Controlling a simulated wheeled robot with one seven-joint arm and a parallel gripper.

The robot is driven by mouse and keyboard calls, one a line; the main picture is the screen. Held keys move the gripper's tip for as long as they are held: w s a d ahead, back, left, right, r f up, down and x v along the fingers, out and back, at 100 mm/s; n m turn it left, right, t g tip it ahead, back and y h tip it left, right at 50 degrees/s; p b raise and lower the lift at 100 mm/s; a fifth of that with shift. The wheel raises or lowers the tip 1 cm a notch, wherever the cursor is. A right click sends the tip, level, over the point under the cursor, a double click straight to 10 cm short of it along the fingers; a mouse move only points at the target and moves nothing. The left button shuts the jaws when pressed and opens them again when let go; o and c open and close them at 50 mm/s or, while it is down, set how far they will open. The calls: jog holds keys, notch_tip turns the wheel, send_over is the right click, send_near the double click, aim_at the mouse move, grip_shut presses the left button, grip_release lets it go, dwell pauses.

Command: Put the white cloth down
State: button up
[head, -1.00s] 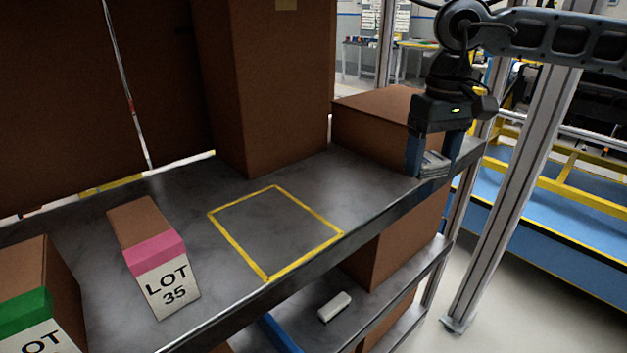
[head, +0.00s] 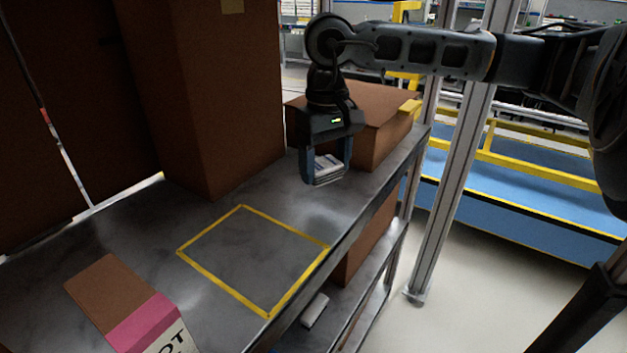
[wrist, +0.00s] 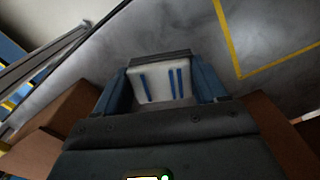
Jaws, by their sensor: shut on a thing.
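My gripper (head: 325,172) is shut on a folded white cloth (head: 324,167) and holds it above the metal shelf (head: 330,205), near the shelf's right end. In the wrist view the white cloth (wrist: 163,85) shows blue stripes between the blue fingers (wrist: 162,88). A yellow-outlined square (head: 243,207) is marked on the shelf, to the left and nearer than the gripper; it is empty. A corner of the outline also shows in the wrist view (wrist: 239,72).
A brown box (head: 380,105) stands behind my gripper. A tall brown box (head: 220,100) stands behind the square. A pink-banded box (head: 140,318) lies at the front left. A small white item (head: 314,310) is on the lower shelf.

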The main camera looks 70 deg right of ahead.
aim_at(315, 204)
jog(key=shift+w+a+f, duration=0.25)
jog(key=shift+w+f, duration=0.1)
jog(key=shift+w, duration=0.1)
jog(key=shift+w+a+f, duration=0.2)
jog(key=shift+w+f, duration=0.15)
jog(key=shift+w, duration=0.1)
notch_tip(315, 204, down, 4)
jog(key=shift+r+p, duration=0.2)
jog(key=shift+p, duration=0.6)
jog(key=shift+f, duration=0.15)
jog(key=shift+f+b, duration=0.2)
jog(key=shift+b, duration=0.2)
jog(key=o, duration=1.1)
jog(key=shift+r, duration=0.1)
jog(key=shift+r, duration=0.1)
jog(key=shift+r+p, duration=0.2)
jog(key=shift+p, duration=0.15)
notch_tip(315, 204, up, 12)
jog(key=b, duration=0.2)
jog(key=shift+f+b, duration=0.15)
jog(key=shift+b, duration=0.15)
